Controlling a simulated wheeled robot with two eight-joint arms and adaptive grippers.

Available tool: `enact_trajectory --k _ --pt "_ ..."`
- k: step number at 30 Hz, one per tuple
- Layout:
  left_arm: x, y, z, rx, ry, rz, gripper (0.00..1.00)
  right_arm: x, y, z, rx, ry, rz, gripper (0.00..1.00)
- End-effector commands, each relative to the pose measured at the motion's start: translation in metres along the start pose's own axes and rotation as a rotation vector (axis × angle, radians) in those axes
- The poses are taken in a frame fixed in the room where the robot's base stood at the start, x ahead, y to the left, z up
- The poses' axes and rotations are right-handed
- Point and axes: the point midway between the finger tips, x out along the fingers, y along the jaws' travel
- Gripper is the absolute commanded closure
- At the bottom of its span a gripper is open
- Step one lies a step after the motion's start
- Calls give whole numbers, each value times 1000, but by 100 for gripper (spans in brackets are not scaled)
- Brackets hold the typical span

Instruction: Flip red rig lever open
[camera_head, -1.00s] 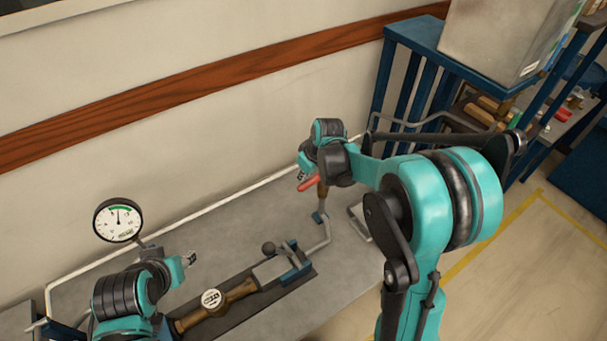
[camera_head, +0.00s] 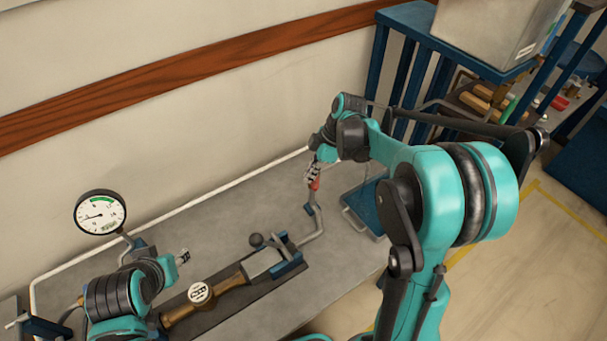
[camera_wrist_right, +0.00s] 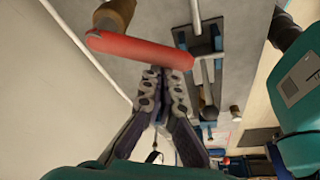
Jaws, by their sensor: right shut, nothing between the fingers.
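The red lever (camera_head: 315,185) is at the top of the upright pipe on the bench. In the right wrist view the red lever (camera_wrist_right: 140,49) crosses in front of my fingertips, with a brass fitting (camera_wrist_right: 115,14) at its left end. My right gripper (camera_head: 313,171) is just above the lever; in the wrist view its fingers (camera_wrist_right: 163,74) are together, with nothing between them. Their tips are close to the lever; I cannot tell if they touch. My left gripper (camera_head: 184,257) is over the bench's left part, apart from the lever; its jaw state is unclear.
A round gauge (camera_head: 100,212) stands at the left; its needle points left. A brass meter (camera_head: 199,292) sits in the bench line beside a clamp with a black knob (camera_head: 256,240). A blue rack (camera_head: 425,65) carrying a grey box (camera_head: 488,30) stands at the back right.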

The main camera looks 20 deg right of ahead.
Motion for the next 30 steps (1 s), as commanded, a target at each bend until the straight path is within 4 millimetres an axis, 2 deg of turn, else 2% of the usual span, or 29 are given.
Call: enact_trajectory --k 6,18,30 --pt "5 0 4 0 0 0 60 -4 -2 15 -162 -1 -59 100" --pt "10 0 7 0 0 0 60 -12 0 34 -156 -1 -57 100" --pt "11 0 8 0 0 0 60 -14 2 40 -155 -2 -56 100"
